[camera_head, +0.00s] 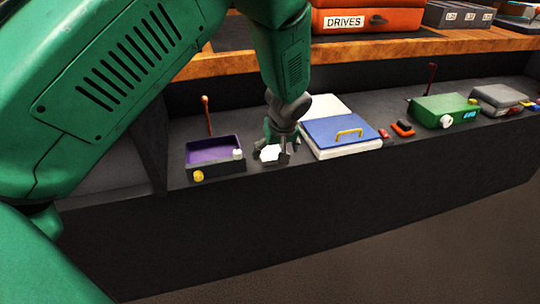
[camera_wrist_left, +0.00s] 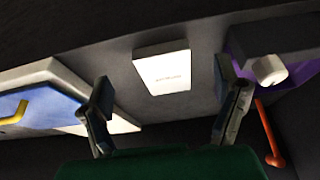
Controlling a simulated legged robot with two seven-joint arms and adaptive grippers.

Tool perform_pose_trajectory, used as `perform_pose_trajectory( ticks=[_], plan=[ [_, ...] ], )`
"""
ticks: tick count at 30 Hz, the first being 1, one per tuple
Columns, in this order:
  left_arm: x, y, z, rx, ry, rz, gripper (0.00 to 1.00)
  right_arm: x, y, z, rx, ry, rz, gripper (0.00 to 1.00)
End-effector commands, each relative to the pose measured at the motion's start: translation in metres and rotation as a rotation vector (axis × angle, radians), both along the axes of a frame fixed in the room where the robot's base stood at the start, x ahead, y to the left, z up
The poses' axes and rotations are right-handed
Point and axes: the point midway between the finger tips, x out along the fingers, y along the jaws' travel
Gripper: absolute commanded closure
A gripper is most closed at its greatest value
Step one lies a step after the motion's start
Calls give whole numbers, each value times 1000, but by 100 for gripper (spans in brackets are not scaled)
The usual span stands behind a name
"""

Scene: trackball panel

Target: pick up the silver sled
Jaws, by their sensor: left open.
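A pale, flat, box-shaped piece (camera_head: 270,153), which I take for the silver sled, lies on the dark shelf between the purple-lined tray and the blue-topped case. In the left wrist view the sled (camera_wrist_left: 162,68) is a whitish block with small dark lettering. My left gripper (camera_head: 276,150) points down over it with its fingers spread. In the wrist view the gripper (camera_wrist_left: 164,88) has one finger to each side of the sled, with gaps showing, and nothing is held. The fingers partly hide the sled in the head view. My right gripper is not in view.
The purple-lined tray (camera_head: 215,151) with white and yellow knobs stands close on the left. The blue-topped case (camera_head: 335,131) with a yellow handle is close on the right. A green box (camera_head: 440,110) stands farther right. A wooden shelf (camera_head: 420,44) runs above, behind.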

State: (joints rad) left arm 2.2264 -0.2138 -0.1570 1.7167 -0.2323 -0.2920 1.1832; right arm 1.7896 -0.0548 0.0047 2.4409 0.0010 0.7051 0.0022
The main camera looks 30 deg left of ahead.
Motion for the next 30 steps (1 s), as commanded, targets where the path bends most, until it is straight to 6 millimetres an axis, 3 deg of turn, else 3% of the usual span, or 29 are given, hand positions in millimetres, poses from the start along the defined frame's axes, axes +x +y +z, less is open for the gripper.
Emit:
perform_pose_trajectory(
  ticks=[1, 6, 14, 19, 30],
  plan=[
    [1, 3, -12, 0, 3, 1, 17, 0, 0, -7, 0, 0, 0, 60],
    [8, 10, -35, 0, 1, 1, 17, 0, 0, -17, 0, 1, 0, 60],
    [9, 12, -36, 0, 0, 0, 17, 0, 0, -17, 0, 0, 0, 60],
    [9, 12, -36, 1, 1, -1, 76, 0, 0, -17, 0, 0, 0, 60],
    [9, 12, -35, 0, 0, 0, 76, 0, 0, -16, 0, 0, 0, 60]
  ],
)
